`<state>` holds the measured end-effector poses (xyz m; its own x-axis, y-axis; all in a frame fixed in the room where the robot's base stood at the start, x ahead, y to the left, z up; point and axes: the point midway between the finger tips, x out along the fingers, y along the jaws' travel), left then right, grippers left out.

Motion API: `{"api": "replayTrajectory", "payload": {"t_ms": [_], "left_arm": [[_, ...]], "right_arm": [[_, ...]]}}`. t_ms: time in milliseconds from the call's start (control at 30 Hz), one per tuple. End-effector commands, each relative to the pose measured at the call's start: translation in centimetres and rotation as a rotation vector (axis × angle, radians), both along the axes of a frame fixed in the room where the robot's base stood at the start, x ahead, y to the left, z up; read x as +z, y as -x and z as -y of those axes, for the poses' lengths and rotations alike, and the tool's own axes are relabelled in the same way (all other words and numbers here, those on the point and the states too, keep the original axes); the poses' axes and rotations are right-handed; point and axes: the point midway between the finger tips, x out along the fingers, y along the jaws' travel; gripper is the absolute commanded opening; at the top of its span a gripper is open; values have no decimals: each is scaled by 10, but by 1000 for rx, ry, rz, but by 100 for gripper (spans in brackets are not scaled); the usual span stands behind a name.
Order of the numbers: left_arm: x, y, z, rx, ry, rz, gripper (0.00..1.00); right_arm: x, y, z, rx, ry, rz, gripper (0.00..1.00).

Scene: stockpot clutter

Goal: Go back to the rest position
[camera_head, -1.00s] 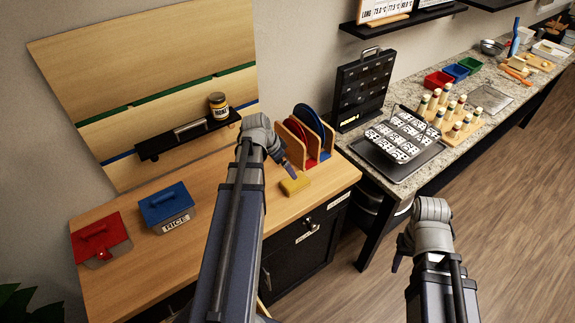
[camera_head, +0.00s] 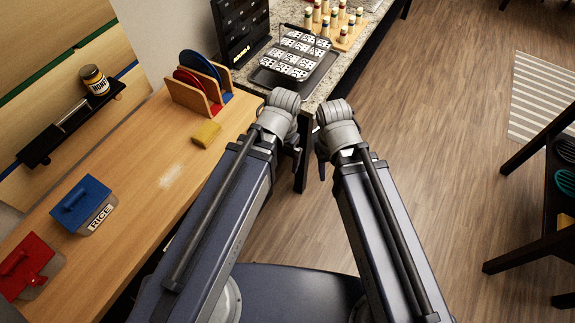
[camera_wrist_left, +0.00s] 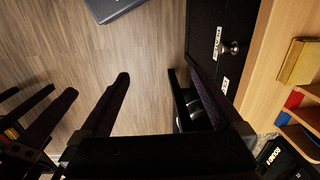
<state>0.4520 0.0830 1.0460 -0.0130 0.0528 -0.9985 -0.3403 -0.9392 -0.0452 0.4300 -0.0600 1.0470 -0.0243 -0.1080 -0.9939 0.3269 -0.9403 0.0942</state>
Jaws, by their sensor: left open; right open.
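My left gripper (camera_head: 282,122) is above the gap beside the wooden counter's right end, largely hidden behind its own grey wrist in the head view. In the left wrist view its two dark fingers (camera_wrist_left: 160,78) stand wide apart with nothing between them. My right gripper (camera_head: 327,150) is beside it, over the bare floor, and holds nothing visible. Both arms reach forward from the bottom of the head view, wrists close together but apart. The yellow sponge (camera_head: 206,134) lies on the wooden counter, clear of both grippers.
The wooden counter (camera_head: 135,215) bears a whitish patch, a blue RICE box (camera_head: 82,204), a red box (camera_head: 27,267) and a plate rack (camera_head: 190,98). A domino rack on a tray (camera_head: 292,55) stands on the stone counter. A dark table (camera_head: 535,190) stands right; open floor between.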

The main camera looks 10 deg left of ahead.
Motion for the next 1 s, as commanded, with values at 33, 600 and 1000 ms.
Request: {"api": "replayTrajectory", "payload": {"t_ms": [33, 600, 1000], "left_arm": [[0, 9, 9, -3, -19, -5, 100], [-4, 22, 23, 16, -57, -10, 100], [-47, 22, 23, 15, -57, -10, 100]], "right_arm": [[0, 0, 0, 0, 0, 0, 50], [-5, 0, 0, 0, 0, 0, 50], [-48, 0, 0, 0, 0, 0, 50]]}}
